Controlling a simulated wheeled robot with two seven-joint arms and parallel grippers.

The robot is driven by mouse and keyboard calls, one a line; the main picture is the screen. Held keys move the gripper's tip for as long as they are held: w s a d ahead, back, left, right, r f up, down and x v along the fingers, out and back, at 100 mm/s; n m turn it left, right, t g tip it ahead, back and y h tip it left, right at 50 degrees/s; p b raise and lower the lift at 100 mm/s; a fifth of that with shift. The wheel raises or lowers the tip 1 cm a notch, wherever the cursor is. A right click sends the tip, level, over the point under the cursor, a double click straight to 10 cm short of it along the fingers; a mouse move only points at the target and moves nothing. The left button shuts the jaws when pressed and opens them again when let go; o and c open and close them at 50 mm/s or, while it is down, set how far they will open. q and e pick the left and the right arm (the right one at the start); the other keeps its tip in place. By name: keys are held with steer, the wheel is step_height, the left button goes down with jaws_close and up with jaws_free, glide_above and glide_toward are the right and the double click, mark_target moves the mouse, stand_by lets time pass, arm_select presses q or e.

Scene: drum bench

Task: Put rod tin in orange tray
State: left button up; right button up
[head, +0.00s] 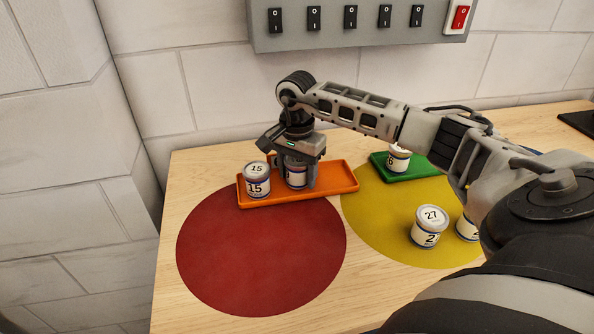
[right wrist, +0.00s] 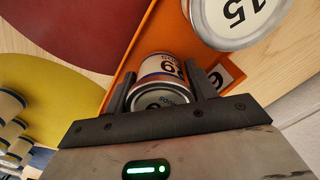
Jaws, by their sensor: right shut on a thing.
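My right gripper (head: 300,180) reaches down over the orange tray (head: 335,181) with its fingers closed around a white tin with blue bands (head: 296,181). In the right wrist view this tin (right wrist: 161,75) sits between the two fingers, with a number and small print that I cannot read surely. It is in or just above the tray; I cannot tell whether its base touches. A tin marked 15 (head: 257,183) stands upright in the tray's left end, just left of the held tin. My left gripper is out of view.
A red disc (head: 262,255) lies in front of the tray, a yellow disc (head: 380,215) to its right. A tin marked 27 (head: 428,228) and another, partly hidden, stand on the yellow. A green tray (head: 411,170) behind holds one tin. A switch panel (head: 350,38) is on the wall.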

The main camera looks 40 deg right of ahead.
steer(key=shift+f, duration=0.55)
steer(key=o, duration=0.8)
steer(key=shift+r, duration=0.8)
step_height(320, 180, up, 10)
steer(key=shift+r+b, duration=0.2)
steer(key=shift+b, duration=0.5)
steer(key=shift+r, duration=0.25)
